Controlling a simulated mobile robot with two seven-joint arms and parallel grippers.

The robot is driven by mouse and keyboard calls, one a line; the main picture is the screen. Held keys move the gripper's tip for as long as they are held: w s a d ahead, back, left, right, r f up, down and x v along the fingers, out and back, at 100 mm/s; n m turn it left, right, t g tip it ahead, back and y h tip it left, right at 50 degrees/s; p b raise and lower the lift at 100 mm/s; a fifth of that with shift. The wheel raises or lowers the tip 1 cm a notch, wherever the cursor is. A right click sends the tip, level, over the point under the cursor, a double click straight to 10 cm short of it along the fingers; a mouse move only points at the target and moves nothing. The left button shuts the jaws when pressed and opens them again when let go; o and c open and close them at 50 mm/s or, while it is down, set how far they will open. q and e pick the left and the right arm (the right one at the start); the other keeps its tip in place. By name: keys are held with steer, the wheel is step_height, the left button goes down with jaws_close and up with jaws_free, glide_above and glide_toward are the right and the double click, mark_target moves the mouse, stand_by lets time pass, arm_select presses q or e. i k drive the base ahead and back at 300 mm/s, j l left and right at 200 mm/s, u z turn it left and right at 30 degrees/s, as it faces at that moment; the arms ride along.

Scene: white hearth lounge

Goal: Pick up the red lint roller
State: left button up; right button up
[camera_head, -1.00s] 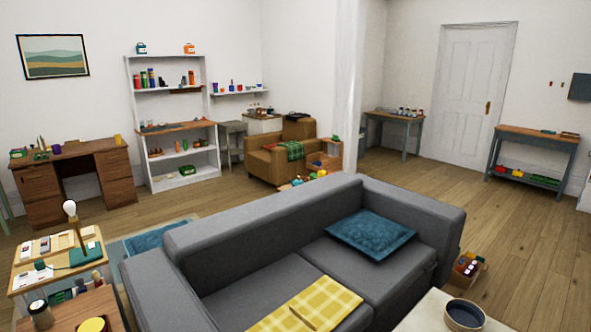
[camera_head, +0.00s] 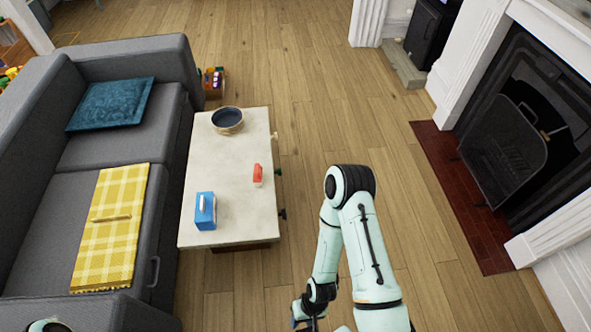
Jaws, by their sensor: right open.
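A small red object with a pale part, which looks like the red lint roller (camera_head: 257,175), lies on the pale coffee table (camera_head: 232,150) near its right edge. Nothing touches it. My right arm comes in from the bottom, right of the table. My right gripper (camera_head: 308,322) is low at the bottom edge of the view, partly cut off, open and well apart from the roller. No object shows in it. My left gripper is not in view; only a small piece of what may be my left arm shows at the bottom left corner.
A blue box (camera_head: 205,211) and a dark bowl (camera_head: 227,120) stand on the table. The grey sofa (camera_head: 165,135), with a yellow checked blanket (camera_head: 105,245), is to the left. A fireplace (camera_head: 505,145) is on the right. Wooden floor (camera_head: 310,110) beyond and right of the table is clear.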

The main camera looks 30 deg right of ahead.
mark_target(257, 179)
steer(key=z, duration=0.7)
steer(key=u, duration=1.95)
steer(key=z, duration=1.95)
steer(key=u, duration=0.2)
steer(key=i+l+u, duration=0.25)
steer(key=l+u, duration=0.45)
steer(key=l, duration=0.15)
steer(key=i, duration=0.05)
